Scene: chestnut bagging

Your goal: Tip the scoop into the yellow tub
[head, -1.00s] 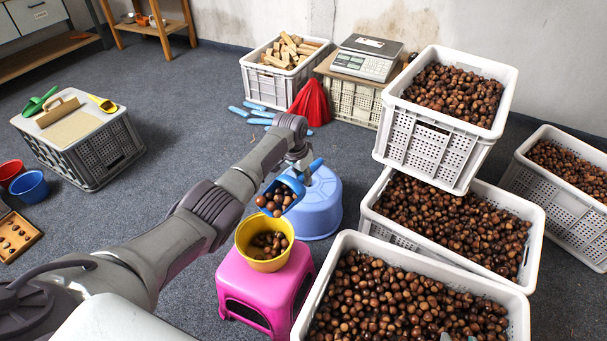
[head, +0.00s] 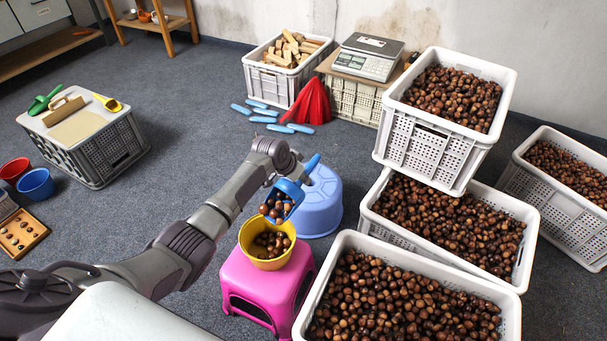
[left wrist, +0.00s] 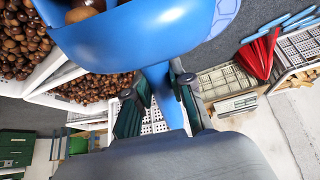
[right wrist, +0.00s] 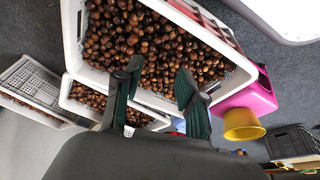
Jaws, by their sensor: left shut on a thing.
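My left gripper (head: 300,173) is shut on the handle of a blue scoop (head: 290,192), which also fills the top of the left wrist view (left wrist: 140,35). The scoop holds chestnuts (head: 276,206) and is tilted with its mouth down toward the yellow tub (head: 268,264), just above its rim. The tub stands on a pink stool (head: 245,285) and has chestnuts inside. It also shows in the right wrist view (right wrist: 242,124). My right gripper (right wrist: 158,82) is open and empty over a crate of chestnuts; it is not visible in the head view.
Chestnut-filled white crates (head: 312,290) crowd the right side, one stacked high. A grey crate (head: 95,160) with tools on its lid, a red bucket (head: 15,170) and a blue bucket (head: 36,184) stand left. Floor between is clear.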

